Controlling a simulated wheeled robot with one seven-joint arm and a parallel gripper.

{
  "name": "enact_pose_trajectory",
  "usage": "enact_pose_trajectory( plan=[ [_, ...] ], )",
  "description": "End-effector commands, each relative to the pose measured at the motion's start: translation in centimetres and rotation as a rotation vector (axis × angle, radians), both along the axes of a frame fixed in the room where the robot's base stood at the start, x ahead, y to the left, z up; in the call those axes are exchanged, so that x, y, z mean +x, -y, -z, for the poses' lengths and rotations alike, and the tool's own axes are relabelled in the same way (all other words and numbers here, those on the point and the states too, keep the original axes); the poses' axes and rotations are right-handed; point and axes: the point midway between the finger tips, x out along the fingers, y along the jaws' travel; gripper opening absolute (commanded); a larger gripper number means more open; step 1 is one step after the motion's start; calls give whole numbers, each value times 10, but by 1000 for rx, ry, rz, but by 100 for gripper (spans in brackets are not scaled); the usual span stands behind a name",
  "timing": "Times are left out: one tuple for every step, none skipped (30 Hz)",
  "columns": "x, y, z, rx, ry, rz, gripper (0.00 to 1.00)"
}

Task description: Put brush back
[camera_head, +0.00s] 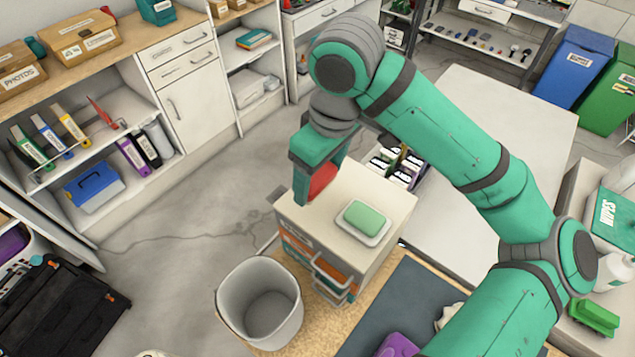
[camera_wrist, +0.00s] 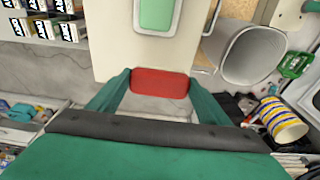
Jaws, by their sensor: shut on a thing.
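My gripper (camera_head: 317,186) is beside the left edge of the small white cabinet (camera_head: 388,205), pointing downward. It is shut on a red block-like object (camera_head: 322,180), which also shows between the two green fingers in the wrist view (camera_wrist: 160,83). Only one smooth side of it shows, so I cannot tell whether it is a brush. A green brush-like item (camera_head: 594,317) lies on the surface at the far right, apart from my gripper. A green sponge (camera_head: 365,217) sits in a white dish on the cabinet top and shows in the wrist view (camera_wrist: 156,14).
Black-and-white boxes (camera_head: 398,165) stand behind the cabinet. Shelves with binders (camera_head: 133,157) line the left wall. Blue (camera_head: 578,66) and green bins stand at the back right. Floor left of the cabinet is clear.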

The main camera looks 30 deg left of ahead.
Motion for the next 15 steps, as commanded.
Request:
enact_pose_trajectory(
  plan=[
    [2, -3, 3, -1, -2, -1, 47],
    [2, -4, 5, -1, -2, -2, 47],
    [3, -5, 6, -1, -2, -3, 47],
    [4, -6, 7, 0, -2, -3, 47],
    [4, -7, 8, 0, 0, -4, 47],
    [5, -8, 10, 0, -1, -4, 47],
    [6, -9, 12, 1, -1, -4, 47],
    [7, -10, 14, 0, -2, -3, 47],
    [9, -12, 19, 0, -2, -3, 47],
    [10, -12, 23, -1, -3, -2, 47],
    [10, -11, 27, -1, -3, -1, 47],
    [9, -10, 34, -2, -3, -1, 47],
    [10, -10, 38, -1, -2, 0, 47],
    [10, -10, 41, 0, -2, 0, 47],
    [9, -10, 45, 0, -2, -1, 47]
  ],
)
